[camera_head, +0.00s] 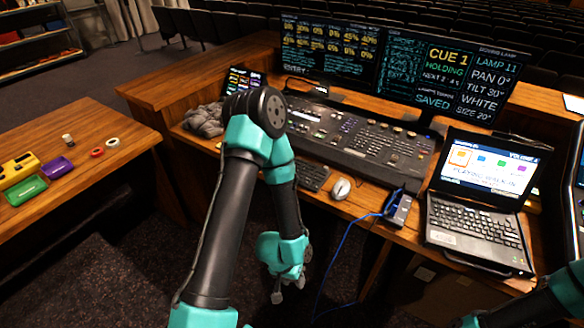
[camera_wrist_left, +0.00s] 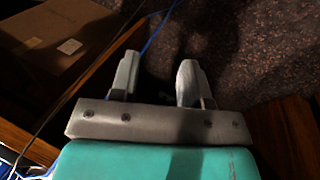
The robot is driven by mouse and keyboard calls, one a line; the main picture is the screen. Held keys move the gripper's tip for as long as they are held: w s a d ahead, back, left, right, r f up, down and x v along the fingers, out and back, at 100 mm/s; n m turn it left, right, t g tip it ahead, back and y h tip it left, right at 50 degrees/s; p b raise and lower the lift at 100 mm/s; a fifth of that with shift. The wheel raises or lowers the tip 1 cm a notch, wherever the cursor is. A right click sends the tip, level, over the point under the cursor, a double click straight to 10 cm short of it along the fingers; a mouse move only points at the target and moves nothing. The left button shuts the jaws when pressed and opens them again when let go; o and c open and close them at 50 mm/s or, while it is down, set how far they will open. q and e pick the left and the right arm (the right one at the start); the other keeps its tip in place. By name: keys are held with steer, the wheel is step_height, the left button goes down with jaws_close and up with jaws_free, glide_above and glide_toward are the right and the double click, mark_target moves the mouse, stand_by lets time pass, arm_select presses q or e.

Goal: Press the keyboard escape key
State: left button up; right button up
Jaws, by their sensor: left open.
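A dark keyboard (camera_head: 314,177) lies on the desk in front of the mixing console, left of the mouse. My left arm covers its left part, and its escape key cannot be made out. My left gripper (camera_head: 289,291) hangs below and in front of the desk edge, pointing down, apart from the keyboard. In the left wrist view its two grey fingers (camera_wrist_left: 157,75) are spread with nothing between them, above the dark carpet. Part of my right arm shows at the bottom right; its gripper is out of view.
A white mouse (camera_head: 340,188) sits right of the keyboard. The console (camera_head: 365,140) and monitors (camera_head: 425,75) stand behind. A small box (camera_head: 398,209) with a blue cable (camera_head: 345,238) and an open laptop (camera_head: 475,225) are to the right. A side table (camera_head: 100,135) is at left.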

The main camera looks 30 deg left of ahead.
arm_select(q)
jaws_close()
stand_by(0.3)
stand_by(1.4)
